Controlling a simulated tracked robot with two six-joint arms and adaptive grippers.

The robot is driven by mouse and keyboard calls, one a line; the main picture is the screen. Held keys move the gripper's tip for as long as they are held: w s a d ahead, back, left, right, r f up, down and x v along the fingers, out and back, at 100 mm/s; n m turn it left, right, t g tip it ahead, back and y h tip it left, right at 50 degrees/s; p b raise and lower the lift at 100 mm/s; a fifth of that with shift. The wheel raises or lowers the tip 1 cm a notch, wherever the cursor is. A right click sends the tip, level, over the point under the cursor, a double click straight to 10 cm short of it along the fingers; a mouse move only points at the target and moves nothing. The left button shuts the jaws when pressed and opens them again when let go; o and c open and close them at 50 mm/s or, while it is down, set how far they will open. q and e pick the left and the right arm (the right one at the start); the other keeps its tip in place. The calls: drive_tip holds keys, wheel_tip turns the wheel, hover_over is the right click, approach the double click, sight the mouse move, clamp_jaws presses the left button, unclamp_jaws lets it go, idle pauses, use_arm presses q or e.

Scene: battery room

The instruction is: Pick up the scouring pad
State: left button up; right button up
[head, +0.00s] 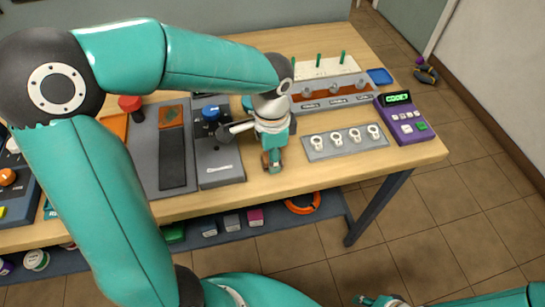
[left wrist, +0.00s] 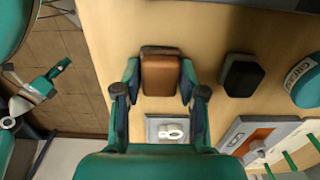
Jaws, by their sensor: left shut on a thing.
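The scouring pad, a brown block with a darker, greyish far edge (left wrist: 160,75), sits between the fingers of my left gripper (left wrist: 159,92) in the left wrist view. The fingers touch it on both sides, so the gripper is shut on it. In the head view my left gripper (head: 272,160) points down near the table's front edge, with a bit of the brown pad (head: 265,161) showing. I cannot tell whether the pad touches the table. My right gripper shows small at the bottom of the head view (head: 380,300), over the floor; its opening is unclear.
A dark block (left wrist: 242,76) lies beside the pad, near a teal round container (left wrist: 306,82). A grey plate with several white rings (head: 345,141) and a purple device (head: 402,118) stand to the right. A grey switch box (head: 218,160) is left of my gripper.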

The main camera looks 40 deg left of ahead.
use_arm(q)
drive_tip(key=shift+r, duration=0.1)
wheel_tip(320, 180, up, 20)
drive_tip(key=p, duration=0.2)
drive_tip(key=shift+p, duration=0.35)
